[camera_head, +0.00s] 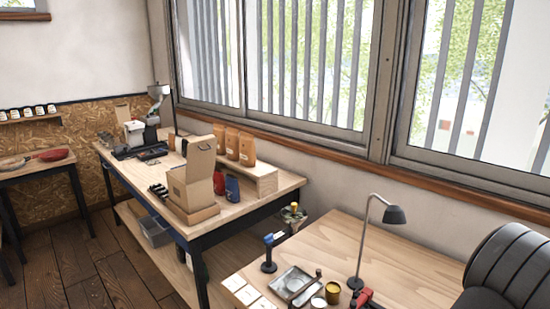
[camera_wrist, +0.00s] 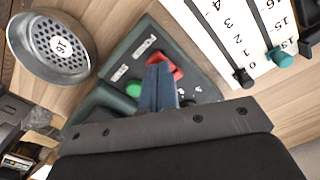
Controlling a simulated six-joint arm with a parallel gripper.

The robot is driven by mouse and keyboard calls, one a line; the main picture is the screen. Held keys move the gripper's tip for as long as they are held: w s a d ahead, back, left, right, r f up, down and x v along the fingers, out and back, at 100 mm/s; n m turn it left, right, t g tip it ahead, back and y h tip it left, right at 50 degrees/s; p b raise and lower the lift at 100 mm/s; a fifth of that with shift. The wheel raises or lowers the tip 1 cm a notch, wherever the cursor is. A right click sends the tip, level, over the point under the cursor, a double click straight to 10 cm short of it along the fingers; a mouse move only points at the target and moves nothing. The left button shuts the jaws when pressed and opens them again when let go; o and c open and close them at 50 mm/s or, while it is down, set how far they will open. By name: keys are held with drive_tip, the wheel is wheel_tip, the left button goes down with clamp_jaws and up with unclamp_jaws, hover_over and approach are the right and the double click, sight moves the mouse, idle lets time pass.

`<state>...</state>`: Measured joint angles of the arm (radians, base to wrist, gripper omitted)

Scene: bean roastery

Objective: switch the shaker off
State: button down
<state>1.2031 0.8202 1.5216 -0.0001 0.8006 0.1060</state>
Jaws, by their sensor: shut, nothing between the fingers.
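In the wrist view a dark grey-green control panel (camera_wrist: 122,66), which looks like the shaker's, fills the middle. It carries a red switch (camera_wrist: 176,66), a round green button or lamp (camera_wrist: 133,90) and small white labels. My gripper (camera_wrist: 158,72) reaches over the panel from below, its bluish fingers shut together and empty. Their tips overlap the red switch in the picture and hide part of it. I cannot tell whether they touch it or which way the switch is set. My gripper is not clear in the head view, and I cannot make out the shaker there.
A round perforated metal pan (camera_wrist: 60,48) lies left of the panel. A white numbered scale board (camera_wrist: 228,38) with a black slider (camera_wrist: 243,78) and a teal slider (camera_wrist: 280,58) is at the upper right. A desk lamp (camera_head: 394,215) stands on the near table (camera_head: 420,262).

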drive_tip(key=shift+f, duration=0.2)
drive_tip(key=shift+r, duration=0.1)
wheel_tip(320, 180, up, 7)
idle(0.9)
wheel_tip(320, 180, down, 7)
drive_tip(key=shift+f, duration=0.15)
idle(0.5)
drive_tip(key=shift+r, duration=0.25)
